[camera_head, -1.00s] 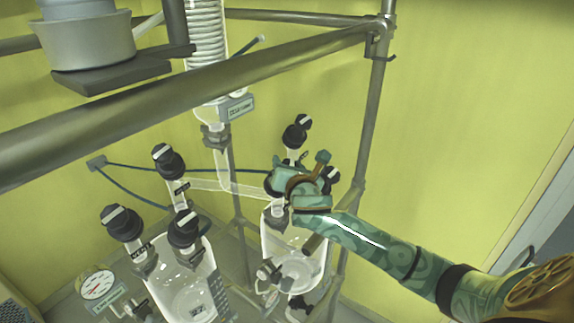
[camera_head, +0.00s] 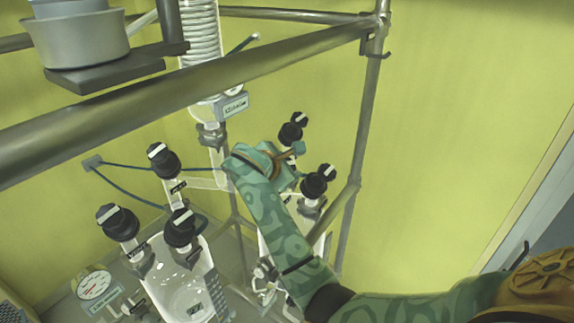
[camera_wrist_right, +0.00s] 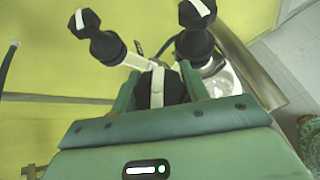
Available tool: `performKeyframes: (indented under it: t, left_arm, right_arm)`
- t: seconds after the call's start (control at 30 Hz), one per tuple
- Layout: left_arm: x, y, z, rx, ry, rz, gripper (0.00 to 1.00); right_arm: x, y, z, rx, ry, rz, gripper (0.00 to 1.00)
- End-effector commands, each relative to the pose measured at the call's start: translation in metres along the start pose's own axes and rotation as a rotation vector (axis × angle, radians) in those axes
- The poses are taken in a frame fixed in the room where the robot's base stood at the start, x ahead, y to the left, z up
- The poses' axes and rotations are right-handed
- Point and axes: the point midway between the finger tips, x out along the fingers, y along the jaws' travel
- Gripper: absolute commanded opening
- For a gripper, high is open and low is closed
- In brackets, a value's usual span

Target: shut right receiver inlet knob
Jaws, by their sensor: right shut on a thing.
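The right receiver (camera_head: 270,235) is a clear glass vessel, partly hidden behind my right arm in the head view. Black knobs with white bars stand on its top: one at the back (camera_head: 290,132) and one at the right (camera_head: 315,183). My right gripper (camera_head: 264,160) is over its left side and hides a third knob there. In the right wrist view, my right gripper (camera_wrist_right: 160,80) is shut on this black knob (camera_wrist_right: 158,88). Its white bar runs nearly parallel to the fingers. No label on it can be read. My left gripper is out of view.
The left glass receiver (camera_head: 190,290) carries several similar black knobs. A thick metal rail (camera_head: 180,95) crosses above, and an upright post (camera_head: 362,130) stands behind the right receiver. A coiled glass condenser (camera_head: 200,40) hangs above. Open space lies right of the post.

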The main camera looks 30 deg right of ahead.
Motion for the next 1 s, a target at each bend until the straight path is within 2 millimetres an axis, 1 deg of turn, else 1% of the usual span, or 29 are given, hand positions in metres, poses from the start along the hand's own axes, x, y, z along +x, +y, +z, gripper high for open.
performKeyframes:
  t: [0.2,0.5,0.7,1.0]
  left_arm:
    - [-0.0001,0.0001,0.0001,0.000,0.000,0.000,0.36]
    - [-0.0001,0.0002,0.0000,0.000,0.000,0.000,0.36]
    - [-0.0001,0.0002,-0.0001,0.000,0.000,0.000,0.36]
    - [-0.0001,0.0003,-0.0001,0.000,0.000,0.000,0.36]
  right_arm:
    - [-0.0012,-0.0009,0.0003,0.095,0.001,-0.167,0.22]
    - [-0.0014,-0.0040,0.0004,0.190,-0.001,-0.338,0.22]
    - [-0.0014,-0.0050,0.0010,0.227,-0.003,-0.400,0.22]
    - [-0.0012,-0.0057,0.0009,0.245,-0.003,-0.429,0.22]
